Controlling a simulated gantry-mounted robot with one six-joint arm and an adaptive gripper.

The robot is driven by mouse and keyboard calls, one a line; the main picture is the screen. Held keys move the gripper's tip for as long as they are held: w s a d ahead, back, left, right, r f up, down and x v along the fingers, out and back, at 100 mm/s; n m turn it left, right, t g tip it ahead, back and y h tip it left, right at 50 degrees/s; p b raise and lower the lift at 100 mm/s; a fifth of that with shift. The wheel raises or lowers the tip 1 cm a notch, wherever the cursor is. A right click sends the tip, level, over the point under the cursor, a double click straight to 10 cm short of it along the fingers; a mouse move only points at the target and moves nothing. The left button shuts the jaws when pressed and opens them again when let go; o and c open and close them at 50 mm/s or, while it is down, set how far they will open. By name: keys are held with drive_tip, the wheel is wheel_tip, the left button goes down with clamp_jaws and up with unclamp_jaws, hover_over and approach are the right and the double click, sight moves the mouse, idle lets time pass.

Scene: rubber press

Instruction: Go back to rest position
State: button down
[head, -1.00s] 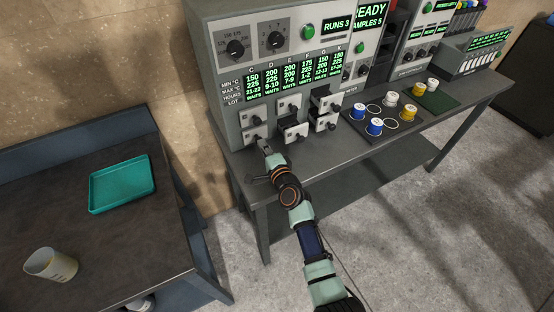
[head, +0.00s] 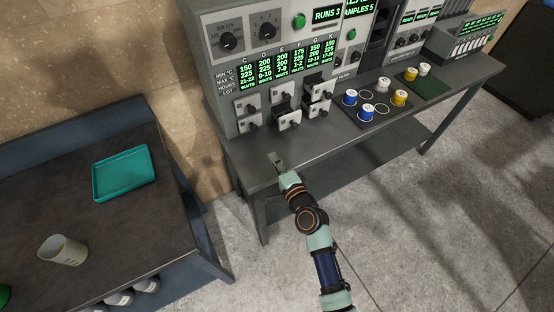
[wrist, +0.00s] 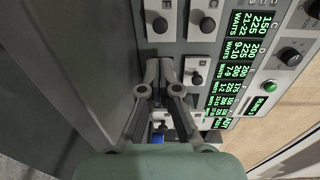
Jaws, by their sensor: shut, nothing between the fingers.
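My gripper (head: 277,160) is shut and empty in the head view, held over the front left part of the grey bench, apart from the press machine (head: 217,75). In the wrist view my gripper's fingers (wrist: 160,68) meet at their tips, with the machine's small drawers (wrist: 160,18) ahead of them. In the head view the lower left drawer (head: 249,123) stands just beyond the gripper, with a gap between them. My arm reaches in from the bottom of the picture.
White, blue and yellow capped samples sit on a dark mat (head: 391,117) and a green mat (head: 437,86) on the grey bench (head: 335,139). A teal tray (head: 123,173) and a beige cup (head: 62,250) rest on the left table (head: 120,230). The floor between is open.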

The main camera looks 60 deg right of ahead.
drive_tip(key=shift+s+a, duration=0.4)
drive_tip(key=shift+s, duration=0.2)
drive_tip(key=w+a+r+n+t+y, duration=0.1)
drive_tip(key=w+a+r+n+y, duration=0.2)
drive_tip(key=a+n, duration=0.3)
drive_tip(key=w+a+r+n+y, duration=0.2)
drive_tip(key=w+a+r+n, duration=0.15)
drive_tip(key=a, duration=0.45)
drive_tip(key=w+a+r+n+t+y, duration=0.1)
drive_tip(key=w+a+r+n+y, duration=0.2)
drive_tip(key=a, duration=0.5)
drive_tip(key=s+a+r+n+g+y, duration=0.1)
drive_tip(key=s+a+r+n+g, duration=0.15)
drive_tip(key=a+n, duration=0.5)
drive_tip(key=s+a+r+n+g+y, duration=0.1)
drive_tip(key=s+a+r+n, duration=0.3)
drive_tip(key=a, duration=0.7)
wheel_tip(320, 180, up, 30)
drive_tip(key=n+p, duration=0.1)
drive_tip(key=p, duration=2.9)
drive_tip(key=shift+p, duration=0.3)
